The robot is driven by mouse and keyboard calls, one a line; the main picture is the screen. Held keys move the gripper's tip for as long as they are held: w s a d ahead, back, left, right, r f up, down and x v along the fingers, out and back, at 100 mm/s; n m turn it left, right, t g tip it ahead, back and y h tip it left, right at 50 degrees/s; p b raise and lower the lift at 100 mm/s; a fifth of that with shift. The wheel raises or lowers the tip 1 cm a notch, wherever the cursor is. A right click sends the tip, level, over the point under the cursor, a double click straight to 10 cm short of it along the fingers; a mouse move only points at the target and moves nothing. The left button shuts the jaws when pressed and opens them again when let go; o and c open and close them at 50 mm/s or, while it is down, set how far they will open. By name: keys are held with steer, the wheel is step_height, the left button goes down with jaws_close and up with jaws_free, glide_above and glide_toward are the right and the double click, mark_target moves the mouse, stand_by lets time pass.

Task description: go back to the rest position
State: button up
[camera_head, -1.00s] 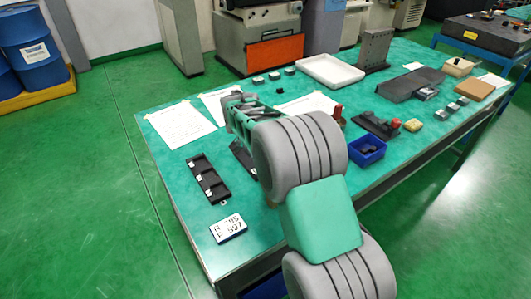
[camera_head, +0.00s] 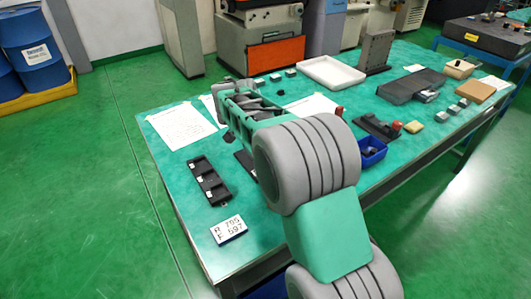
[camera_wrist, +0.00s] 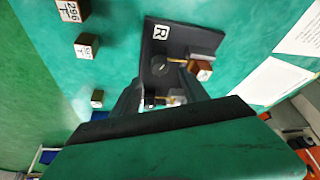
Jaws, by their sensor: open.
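My gripper (camera_wrist: 158,98) shows in the wrist view with its two dark fingers apart and nothing held between them. Beyond the fingers is a black plate with a white R label (camera_wrist: 161,32) and a small brown block (camera_wrist: 201,70). In the head view my arm reaches over the green table (camera_head: 262,255), with its end above the table's left half. The fingers are mostly hidden there by my own arm.
A black compartment tray (camera_head: 208,180) and a lettered plate (camera_head: 229,230) lie at the near left. White sheets (camera_head: 181,126) lie behind them. A blue bin (camera_head: 372,150), a white tray (camera_head: 332,72) and a grey upright block (camera_head: 376,50) stand to the right.

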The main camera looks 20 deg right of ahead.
steer(key=shift+v, duration=1.1)
